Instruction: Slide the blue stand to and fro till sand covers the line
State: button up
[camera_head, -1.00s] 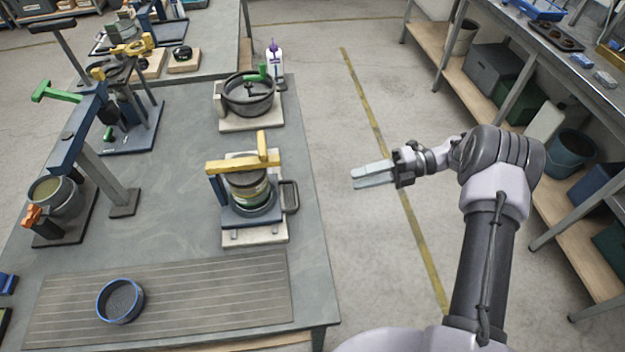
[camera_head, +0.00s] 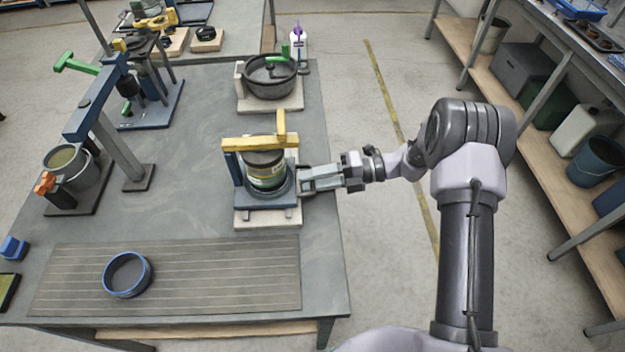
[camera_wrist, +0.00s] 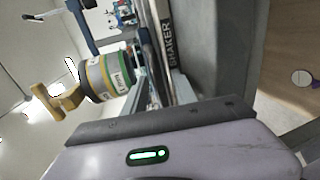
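The blue stand (camera_head: 262,203) sits on a pale base (camera_head: 267,220) near the table's right edge. A banded jar (camera_head: 267,178) stands upright on it under a yellow clamp bar (camera_head: 258,143). My gripper (camera_head: 306,181) reaches in from the right, its tips at the stand's dark side handle, which they mostly hide. Whether the fingers grip the handle is unclear. In the wrist view the jar (camera_wrist: 112,74) shows green and yellow bands, near the yellow clamp (camera_wrist: 52,102) and a rail lettered "SHAKER" (camera_wrist: 168,42). The sand level and the line are too small to tell.
A dark pot (camera_head: 270,78) stands behind the stand. A ribbed mat (camera_head: 210,275) with a blue-rimmed sieve (camera_head: 127,275) lies in front. A blue lever frame (camera_head: 105,110) and a grey bucket (camera_head: 68,175) are at left. Open floor lies right of the table.

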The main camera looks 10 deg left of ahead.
grip_shut()
dwell(1.4)
